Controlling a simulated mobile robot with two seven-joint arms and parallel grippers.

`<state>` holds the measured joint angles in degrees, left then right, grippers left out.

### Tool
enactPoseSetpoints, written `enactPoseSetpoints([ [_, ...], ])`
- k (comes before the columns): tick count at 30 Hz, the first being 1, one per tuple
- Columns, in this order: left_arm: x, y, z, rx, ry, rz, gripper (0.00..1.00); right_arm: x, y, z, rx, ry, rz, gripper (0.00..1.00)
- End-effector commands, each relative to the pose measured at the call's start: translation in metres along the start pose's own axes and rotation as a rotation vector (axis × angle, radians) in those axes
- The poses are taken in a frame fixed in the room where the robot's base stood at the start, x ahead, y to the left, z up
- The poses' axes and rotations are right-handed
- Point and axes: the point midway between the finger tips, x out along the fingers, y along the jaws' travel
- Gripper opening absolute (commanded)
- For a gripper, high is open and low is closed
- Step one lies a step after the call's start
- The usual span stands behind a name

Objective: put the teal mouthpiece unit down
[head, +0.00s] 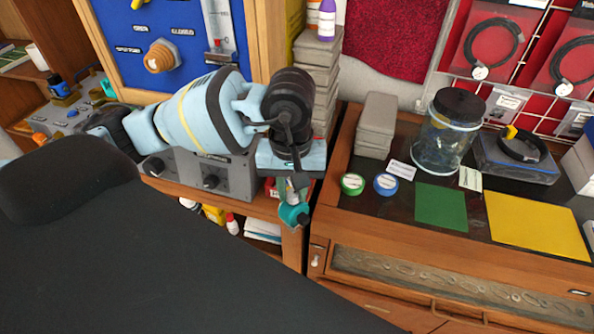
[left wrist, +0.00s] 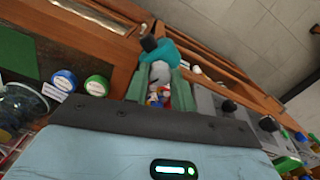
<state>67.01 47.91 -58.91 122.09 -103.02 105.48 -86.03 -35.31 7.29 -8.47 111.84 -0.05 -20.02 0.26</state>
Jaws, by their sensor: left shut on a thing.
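The teal mouthpiece unit (head: 293,215) hangs below my left gripper (head: 297,192) in the head view, in front of the gap between the two benches. In the left wrist view the teal unit (left wrist: 180,52), with a dark end, sits at the tips of my left gripper (left wrist: 161,72). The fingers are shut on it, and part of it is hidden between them. It is held in the air, touching no surface that I can see. A green mat (head: 441,208) and a yellow mat (head: 537,228) lie flat and bare on the right bench. My right gripper is not in view.
Green (head: 352,184) and blue (head: 386,185) round items lie near the right bench's left edge. A clear jar (head: 447,140) with a black lid stands behind the mats. A grey box stack (head: 376,125) and a dark-cable tray (head: 515,160) stand nearby. Grey control boxes (head: 205,178) line the left bench.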

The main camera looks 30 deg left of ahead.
Motion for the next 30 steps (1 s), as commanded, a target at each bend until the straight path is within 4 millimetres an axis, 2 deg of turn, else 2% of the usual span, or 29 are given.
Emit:
enactPoseSetpoints([
  [30, -0.043, -0.051, 0.046, -1.777, 0.006, 0.002, 0.0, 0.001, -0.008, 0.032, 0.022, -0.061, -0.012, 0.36],
])
